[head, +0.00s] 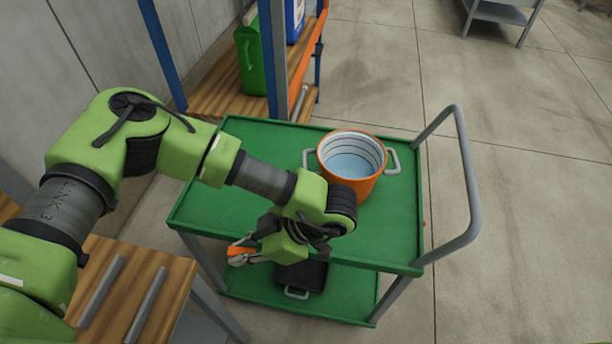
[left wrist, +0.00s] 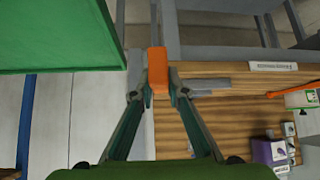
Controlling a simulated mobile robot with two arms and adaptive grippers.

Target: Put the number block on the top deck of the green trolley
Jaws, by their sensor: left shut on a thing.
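The number block, a small orange block (head: 241,251), shows in the head view and in the left wrist view (left wrist: 158,72). My left gripper (head: 246,250) is shut on it, and the two fingertips (left wrist: 159,92) press its sides. No number is readable on it. The green trolley (head: 215,190) stands in the middle of the head view, and a corner of its green deck fills the upper left of the left wrist view (left wrist: 60,40). The block appears just outside the near edge of the top deck, apart from it. My right gripper is not in view.
An orange pot (head: 339,178) stands on the top deck's far right part; the deck's left part is clear. A dark container (head: 301,275) sits on the lower deck. A grey handle (head: 469,180) rises at right. A wooden bench (head: 165,272) lies near left, and a shelf rack (head: 272,60) behind.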

